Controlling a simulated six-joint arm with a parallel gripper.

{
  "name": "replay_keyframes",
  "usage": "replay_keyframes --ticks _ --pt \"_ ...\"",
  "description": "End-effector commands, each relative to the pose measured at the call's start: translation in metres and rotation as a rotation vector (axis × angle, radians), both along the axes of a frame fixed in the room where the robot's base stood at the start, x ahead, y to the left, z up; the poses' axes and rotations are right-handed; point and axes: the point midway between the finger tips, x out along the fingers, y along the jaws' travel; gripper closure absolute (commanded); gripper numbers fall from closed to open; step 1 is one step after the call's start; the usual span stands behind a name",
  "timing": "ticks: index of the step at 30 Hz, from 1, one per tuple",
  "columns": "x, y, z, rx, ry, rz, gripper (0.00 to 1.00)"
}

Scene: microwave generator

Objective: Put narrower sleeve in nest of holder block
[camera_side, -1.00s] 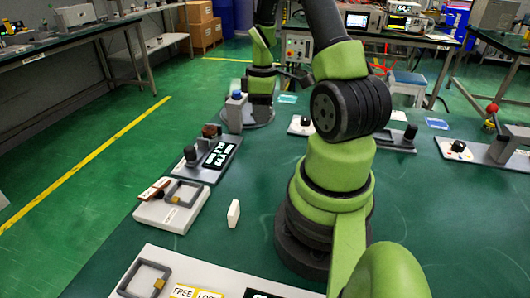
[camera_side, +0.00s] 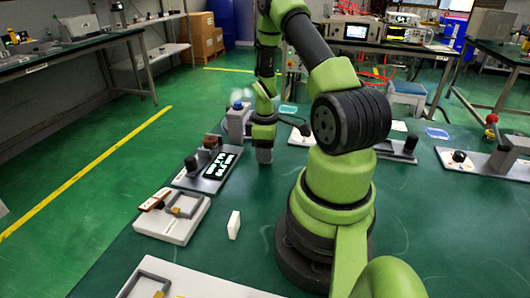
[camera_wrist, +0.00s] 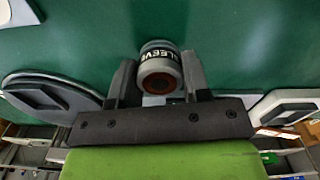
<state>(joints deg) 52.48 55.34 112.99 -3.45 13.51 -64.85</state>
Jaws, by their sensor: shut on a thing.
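My gripper (camera_wrist: 159,70) is shut on a short grey cylindrical sleeve (camera_wrist: 161,51) in the wrist view. The sleeve has a black band with white lettering that reads "SLEEVE" and a reddish-brown ring at its near end. One finger is on each side of it. I cannot tell from these views whether it is the narrower sleeve. In the side view my gripper (camera_side: 264,155) points down over the green table, right of a grey block with a lit black panel (camera_side: 217,165). The sleeve is not distinct there. I cannot identify the holder block or its nest for certain.
A white tray with a grey square frame (camera_side: 176,228) sits at the left table edge. A small white block (camera_side: 234,225) stands to its right. A block with a blue knob (camera_side: 238,106) is behind my gripper. A round grey disc (camera_wrist: 28,80) shows in the wrist view.

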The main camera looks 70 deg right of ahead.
Motion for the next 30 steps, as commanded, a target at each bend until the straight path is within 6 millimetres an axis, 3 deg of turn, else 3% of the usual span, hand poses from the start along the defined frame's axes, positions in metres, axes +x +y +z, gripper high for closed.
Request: replay_keyframes --ticks 14,15,18,30 --pt "0.0 0.0001 -0.0111 0.001 0.0 -0.001 0.81" --pt "0.0 0.0001 -0.0117 0.0 0.0 -0.002 0.54" --pt "0.0001 0.0 -0.0112 0.0 0.0 -0.001 0.31" --pt "0.0004 -0.0005 -0.0019 -0.003 -0.002 -0.001 0.31"
